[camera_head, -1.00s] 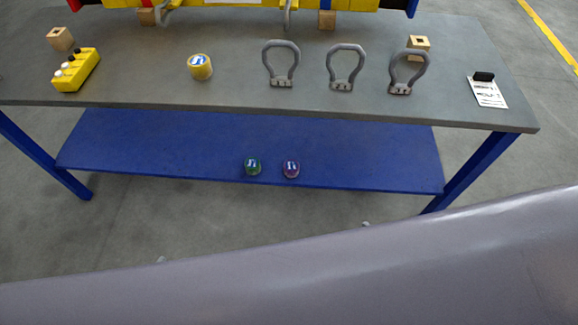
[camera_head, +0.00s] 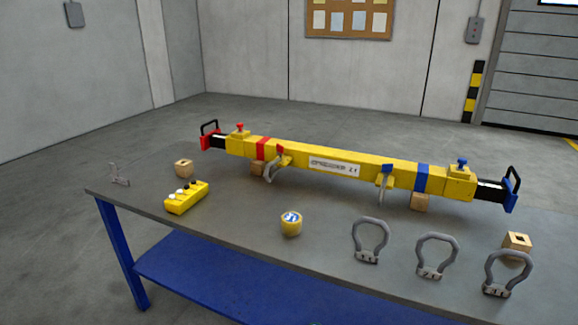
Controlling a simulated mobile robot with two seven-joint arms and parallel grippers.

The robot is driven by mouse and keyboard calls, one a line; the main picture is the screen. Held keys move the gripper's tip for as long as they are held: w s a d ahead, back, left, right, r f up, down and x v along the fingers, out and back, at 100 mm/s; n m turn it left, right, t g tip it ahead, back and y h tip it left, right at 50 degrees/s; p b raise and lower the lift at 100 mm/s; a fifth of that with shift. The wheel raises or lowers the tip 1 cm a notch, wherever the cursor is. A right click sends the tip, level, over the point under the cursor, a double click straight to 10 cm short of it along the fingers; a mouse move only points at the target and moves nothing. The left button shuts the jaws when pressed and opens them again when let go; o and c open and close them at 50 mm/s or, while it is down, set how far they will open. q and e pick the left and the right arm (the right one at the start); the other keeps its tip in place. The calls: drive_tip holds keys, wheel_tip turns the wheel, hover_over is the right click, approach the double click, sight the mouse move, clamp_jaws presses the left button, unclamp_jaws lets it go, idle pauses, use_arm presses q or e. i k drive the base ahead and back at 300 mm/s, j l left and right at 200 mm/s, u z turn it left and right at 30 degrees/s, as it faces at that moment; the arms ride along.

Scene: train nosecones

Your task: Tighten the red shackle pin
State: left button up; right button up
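A long yellow beam (camera_head: 393,172) rests on wooden blocks on the grey table. A red band (camera_head: 263,148) circles its left part. A small red piece (camera_head: 282,148) sits on a yellow bracket on its front, with a grey shackle (camera_head: 274,167) hanging there; whether this is the shackle pin, and how far it is screwed in, is too small to tell. A red knob (camera_head: 240,126) stands on the beam's left top block. A second grey hook or shackle (camera_head: 384,181) hangs near the blue band (camera_head: 422,178). Neither of my grippers is in view.
Several loose grey shackles (camera_head: 370,241) stand at the table's front right. The table's middle before the beam is mostly clear.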

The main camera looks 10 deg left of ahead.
sight(280, 149)
drive_tip(key=z, duration=0.45)
drive_tip(key=i+j+z, duration=0.1)
drive_tip(key=j+z, duration=0.5)
drive_tip(key=j, duration=0.15)
drive_tip(key=j+z, duration=0.3)
drive_tip(key=j, duration=1.3)
